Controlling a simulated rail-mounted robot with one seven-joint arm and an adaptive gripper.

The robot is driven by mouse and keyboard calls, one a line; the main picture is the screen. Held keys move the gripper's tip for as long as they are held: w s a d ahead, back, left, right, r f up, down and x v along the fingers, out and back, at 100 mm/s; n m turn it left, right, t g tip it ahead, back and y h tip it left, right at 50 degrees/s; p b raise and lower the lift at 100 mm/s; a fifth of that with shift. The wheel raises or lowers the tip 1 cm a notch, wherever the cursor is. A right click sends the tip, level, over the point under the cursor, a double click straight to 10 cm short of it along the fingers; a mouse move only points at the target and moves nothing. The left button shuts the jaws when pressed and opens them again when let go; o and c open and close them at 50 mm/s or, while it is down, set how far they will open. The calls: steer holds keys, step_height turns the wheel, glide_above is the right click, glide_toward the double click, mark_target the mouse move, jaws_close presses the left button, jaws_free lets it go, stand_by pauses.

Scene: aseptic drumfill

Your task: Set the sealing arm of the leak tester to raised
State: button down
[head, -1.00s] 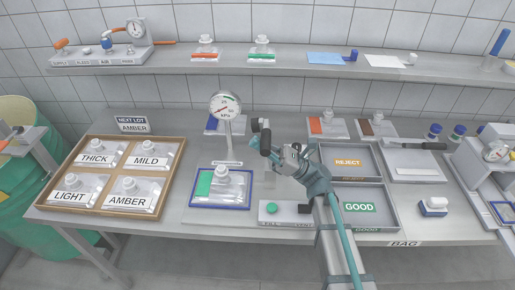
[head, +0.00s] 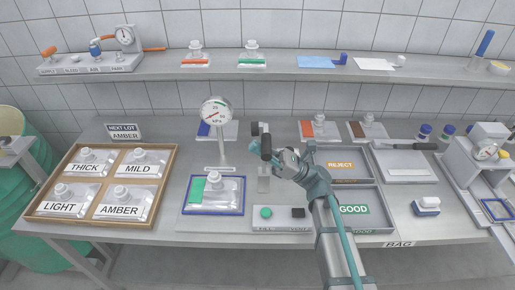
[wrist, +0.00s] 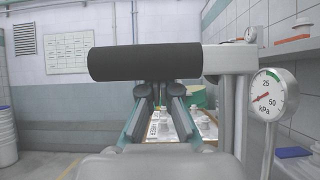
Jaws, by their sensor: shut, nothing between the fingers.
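The leak tester has a round kPa gauge (head: 217,112) on a post, which also shows in the wrist view (wrist: 272,95). Its sealing arm ends in a black cylindrical handle (head: 266,147). In the wrist view the handle (wrist: 145,63) lies level across the picture, joined to a pale arm (wrist: 228,59) at right. My gripper (head: 278,160) is at the handle in the head view. In the wrist view its fingers (wrist: 160,92) are close together and empty, just below the handle in the picture. I cannot tell whether they touch it.
A blue-framed pad with a green-marked bag (head: 213,193) lies left of my gripper. A box with a green button (head: 266,212) is in front. Reject (head: 341,178) and good (head: 354,223) trays are at right. A wooden tray of labelled bags (head: 45,218) is at left.

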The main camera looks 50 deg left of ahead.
steer(key=v, duration=1.2)
